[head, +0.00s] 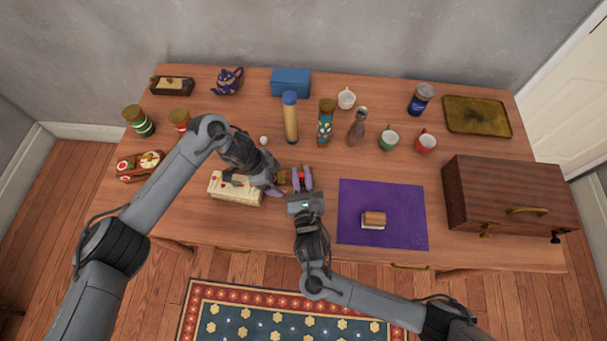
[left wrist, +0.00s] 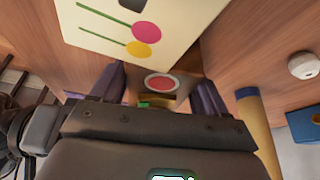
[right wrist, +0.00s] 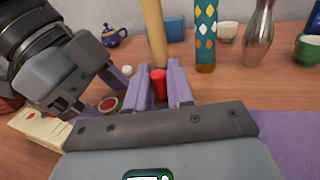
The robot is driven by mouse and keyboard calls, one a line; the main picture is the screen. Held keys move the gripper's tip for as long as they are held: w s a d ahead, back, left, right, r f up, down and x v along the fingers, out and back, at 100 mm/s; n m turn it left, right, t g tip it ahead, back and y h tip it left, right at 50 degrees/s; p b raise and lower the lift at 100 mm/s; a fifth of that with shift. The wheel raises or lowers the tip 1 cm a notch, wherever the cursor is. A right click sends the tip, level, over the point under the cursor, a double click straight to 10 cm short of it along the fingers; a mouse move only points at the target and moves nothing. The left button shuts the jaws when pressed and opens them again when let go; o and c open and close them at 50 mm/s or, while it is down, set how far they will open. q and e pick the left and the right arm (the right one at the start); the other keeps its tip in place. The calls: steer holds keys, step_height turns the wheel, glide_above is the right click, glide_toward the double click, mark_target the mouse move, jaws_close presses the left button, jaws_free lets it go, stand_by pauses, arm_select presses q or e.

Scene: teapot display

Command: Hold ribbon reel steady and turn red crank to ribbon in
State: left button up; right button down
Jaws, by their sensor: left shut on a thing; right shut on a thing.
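The ribbon reel (head: 283,177) is a small brown piece on the table beside the cream box, mostly hidden by my grippers. In the left wrist view its round red centre (left wrist: 161,83) shows between my left gripper's purple fingers (left wrist: 160,95), which are shut on the reel. The red crank (head: 301,175) stands at the reel's right. In the right wrist view the red crank handle (right wrist: 158,82) is between the fingers of my right gripper (right wrist: 160,92), which is shut on it. My left gripper (head: 278,184) and right gripper (head: 301,180) are close together.
The cream box (head: 235,194) lies left of the reel. A yellow cylinder (head: 290,122), a patterned teal cylinder (head: 325,125) and a metal vase (head: 357,128) stand behind. A purple mat (head: 355,230) with a small block (head: 374,218) lies to the right.

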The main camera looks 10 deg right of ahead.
steer(key=shift+w+a+m+g+h, duration=0.15)
steer(key=shift+m+h, duration=0.65)
steer(key=shift+h, duration=0.45)
steer(key=shift+a+m+g+h, duration=0.15)
steer(key=shift+m+h, duration=0.65)
steer(key=shift+h, duration=0.45)
steer(key=c, duration=1.1)
jaws_free()
steer(key=shift+c, duration=0.2)
steer(key=shift+d+y, duration=0.15)
steer(key=shift+y, duration=0.15)
